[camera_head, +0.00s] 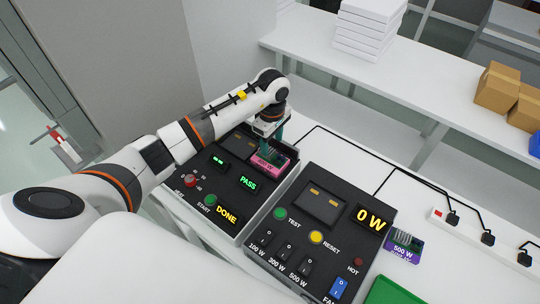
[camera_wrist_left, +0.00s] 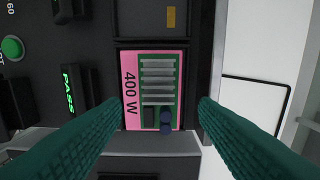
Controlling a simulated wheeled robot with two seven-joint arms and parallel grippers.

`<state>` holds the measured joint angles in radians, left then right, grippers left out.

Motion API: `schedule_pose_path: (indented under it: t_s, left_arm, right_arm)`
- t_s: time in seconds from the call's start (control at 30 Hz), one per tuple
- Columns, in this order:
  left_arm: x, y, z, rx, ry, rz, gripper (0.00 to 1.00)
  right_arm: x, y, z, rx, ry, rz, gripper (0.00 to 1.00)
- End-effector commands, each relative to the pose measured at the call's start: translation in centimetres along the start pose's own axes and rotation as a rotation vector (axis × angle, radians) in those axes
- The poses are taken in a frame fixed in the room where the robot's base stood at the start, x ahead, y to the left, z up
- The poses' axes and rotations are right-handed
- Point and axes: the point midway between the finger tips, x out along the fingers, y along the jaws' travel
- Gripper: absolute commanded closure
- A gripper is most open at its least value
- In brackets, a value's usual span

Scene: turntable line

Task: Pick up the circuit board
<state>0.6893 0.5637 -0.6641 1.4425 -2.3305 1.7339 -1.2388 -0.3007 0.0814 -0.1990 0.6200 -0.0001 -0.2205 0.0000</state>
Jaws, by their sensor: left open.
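The circuit board is a pink board marked 400 W (camera_head: 268,161), seated in a slot of the black test box with lit PASS and DONE signs. In the left wrist view the pink board (camera_wrist_left: 131,60) shows a green area with grey fins and dark capacitors. My left gripper (camera_head: 276,144) is over the board, pointing down. In the left wrist view its two green fingers (camera_wrist_left: 160,108) are open, one on each side of the board's lower part, with nothing held. I cannot tell whether they touch the board. My right gripper is in neither view.
A second black box (camera_head: 335,228) reading 0 W, with switches and buttons, stands to the right. A purple 500 W board (camera_head: 404,243) lies beside it, near a green tray (camera_head: 393,292). A power strip (camera_head: 480,232) with plugs and cables lies on the right.

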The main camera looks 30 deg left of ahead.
Motion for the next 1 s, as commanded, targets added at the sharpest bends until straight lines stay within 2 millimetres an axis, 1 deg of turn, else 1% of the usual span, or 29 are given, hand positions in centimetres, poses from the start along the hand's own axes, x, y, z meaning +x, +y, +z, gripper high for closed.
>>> schedule_pose_path:
  t_s: [0.03, 0.07, 0.13, 0.23, 0.33, 0.5, 0.57, 0.6, 0.83, 0.87, 1.0]
  left_arm:
    - [0.4, 0.2, -0.1, -0.002, 0.005, 0.006, 0.45]
    - [0.9, 0.3, -0.1, -0.001, 0.005, 0.007, 0.45]
    - [2.0, 0.2, 0.0, -0.002, 0.004, 0.004, 0.45]
    - [3.1, 0.2, 0.0, -0.002, 0.003, 0.002, 0.45]
    - [3.5, 0.1, 0.0, 0.0, 0.002, -0.001, 0.45]
    - [3.6, 0.1, 0.1, 0.0, 0.002, -0.001, 0.45]
    - [3.6, 0.1, 0.1, 0.0, 0.002, -0.001, 0.54]
    - [3.6, 0.1, 0.1, 0.0, 0.002, -0.001, 0.6]
    - [3.5, 0.1, 0.1, 0.0, 0.002, -0.001, 0.98]
    - [3.5, 0.1, 0.1, 0.0, 0.002, -0.002, 1.0]
    - [3.5, 0.1, 0.1, 0.0, 0.002, -0.002, 1.0]
  right_arm:
    - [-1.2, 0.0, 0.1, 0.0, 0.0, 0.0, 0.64]
    - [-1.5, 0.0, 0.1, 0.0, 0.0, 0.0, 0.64]
    - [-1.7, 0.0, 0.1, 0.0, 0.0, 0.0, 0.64]
    - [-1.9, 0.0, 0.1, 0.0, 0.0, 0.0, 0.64]
    - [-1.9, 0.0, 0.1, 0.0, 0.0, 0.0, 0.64]
    - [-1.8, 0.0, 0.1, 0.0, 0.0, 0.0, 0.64]
    - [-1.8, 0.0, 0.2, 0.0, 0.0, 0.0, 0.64]
    - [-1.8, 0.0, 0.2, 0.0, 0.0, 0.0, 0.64]
    - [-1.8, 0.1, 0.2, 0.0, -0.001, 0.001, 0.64]
    - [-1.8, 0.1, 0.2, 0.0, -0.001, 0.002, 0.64]
    - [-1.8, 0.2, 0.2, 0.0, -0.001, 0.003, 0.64]
